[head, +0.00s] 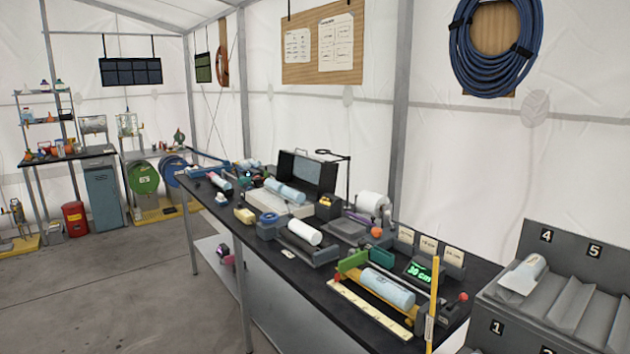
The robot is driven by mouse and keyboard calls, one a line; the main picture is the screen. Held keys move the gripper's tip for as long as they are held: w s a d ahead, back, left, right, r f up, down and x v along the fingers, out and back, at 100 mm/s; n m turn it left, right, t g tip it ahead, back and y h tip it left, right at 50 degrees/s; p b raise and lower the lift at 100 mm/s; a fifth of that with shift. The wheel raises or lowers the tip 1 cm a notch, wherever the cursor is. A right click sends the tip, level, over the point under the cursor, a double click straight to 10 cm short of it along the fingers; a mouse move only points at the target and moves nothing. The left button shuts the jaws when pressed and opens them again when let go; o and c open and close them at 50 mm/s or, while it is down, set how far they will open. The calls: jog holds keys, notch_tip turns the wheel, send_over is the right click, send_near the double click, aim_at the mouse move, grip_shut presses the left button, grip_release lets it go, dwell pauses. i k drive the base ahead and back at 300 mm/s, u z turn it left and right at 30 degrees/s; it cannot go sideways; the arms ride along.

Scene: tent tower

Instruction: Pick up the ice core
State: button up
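A long black-topped bench (285,260) runs along the tent wall. A pale blue cylinder (387,287), which looks like an ice core, lies on its side in a cutting or measuring stand (352,262) near the bench's close end. Another pale blue cylinder (286,191) lies on a light tray in front of an open black case (309,171). A white cylinder (304,232) lies in a dark cradle between them. I cannot tell which cylinder the task means. My gripper is not in view.
A grey numbered rack (570,290) holds a pale wrapped roll at the right. A ruler (370,308), an upright yellow pole (433,300) and a green "30 cm" display (419,273) are close to the near cylinder. The floor (110,290) at left is clear.

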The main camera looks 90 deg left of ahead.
aim_at(224, 185)
jog(key=u, duration=3.35)
